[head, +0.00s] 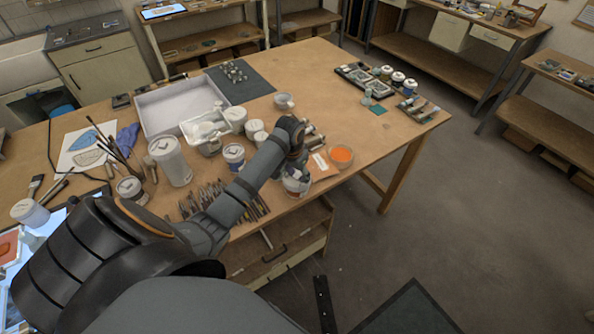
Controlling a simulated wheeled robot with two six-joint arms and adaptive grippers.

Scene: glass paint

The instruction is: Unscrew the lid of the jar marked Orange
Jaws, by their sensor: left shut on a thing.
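A small jar (296,184) stands near the table's front edge. Its label is too small to read, so I cannot tell from the marking that it is Orange. My left gripper (297,163) is right above it and shut at the jar's top, on what appears to be its lid. The gripper and wrist hide the lid and most of the fingers. The jar looks upright and on the table. My right gripper is not in view.
White jars (236,118) and a tray (160,106) stand behind. The table's right middle is clear.

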